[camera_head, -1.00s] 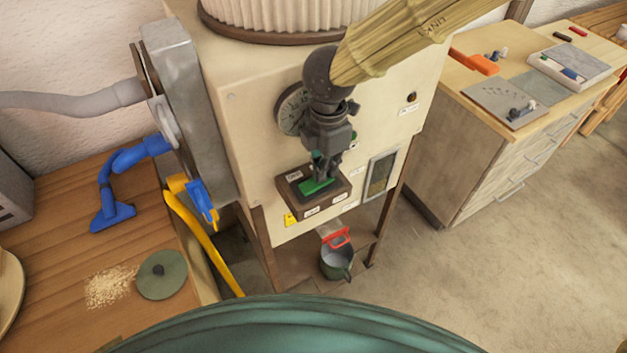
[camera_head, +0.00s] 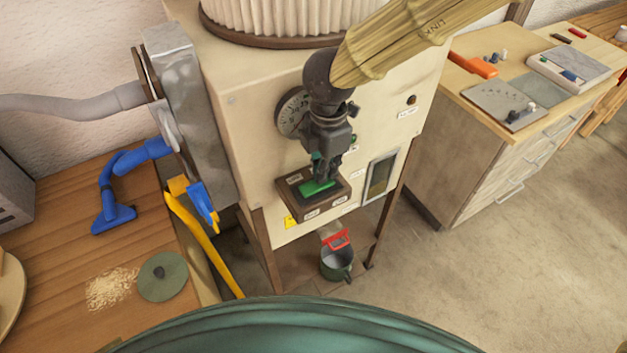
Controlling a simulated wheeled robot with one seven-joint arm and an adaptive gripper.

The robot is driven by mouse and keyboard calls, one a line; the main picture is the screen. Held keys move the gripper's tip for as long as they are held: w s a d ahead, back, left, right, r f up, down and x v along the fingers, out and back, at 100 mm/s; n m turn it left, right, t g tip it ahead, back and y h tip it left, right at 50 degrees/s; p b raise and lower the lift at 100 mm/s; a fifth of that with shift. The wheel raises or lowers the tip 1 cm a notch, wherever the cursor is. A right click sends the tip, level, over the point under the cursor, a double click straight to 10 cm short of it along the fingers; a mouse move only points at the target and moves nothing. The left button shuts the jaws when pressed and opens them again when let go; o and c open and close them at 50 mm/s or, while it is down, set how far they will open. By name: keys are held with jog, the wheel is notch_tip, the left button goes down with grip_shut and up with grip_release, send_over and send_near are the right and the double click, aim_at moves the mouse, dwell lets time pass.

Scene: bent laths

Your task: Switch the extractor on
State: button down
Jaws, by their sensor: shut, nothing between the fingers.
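The extractor (camera_head: 235,130) is a cream cabinet on brown legs with a pleated filter (camera_head: 275,15) on top. A brown switch box (camera_head: 293,196) with small white labels sticks out of its front. A green rocker or paddle (camera_head: 318,188) lies on the box's face. My gripper (camera_head: 323,180) is shut and empty, pointing down at the green part. Its fingertips are at or just above the green part; I cannot tell whether they touch. The fingers hide part of the box's back edge. A round dial (camera_head: 291,111) is partly hidden behind my wrist.
A grey metal housing (camera_head: 190,110) with a hose (camera_head: 70,101) is on the cabinet's left. A blue nozzle (camera_head: 115,218) lies on the wooden bench (camera_head: 50,270). A red-handled pail (camera_head: 337,262) sits below. A drawer unit (camera_head: 470,160) stands right; the floor before it is clear.

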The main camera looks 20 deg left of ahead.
jog(key=shift+r+p, duration=2.25)
jog(key=shift+r, duration=0.8)
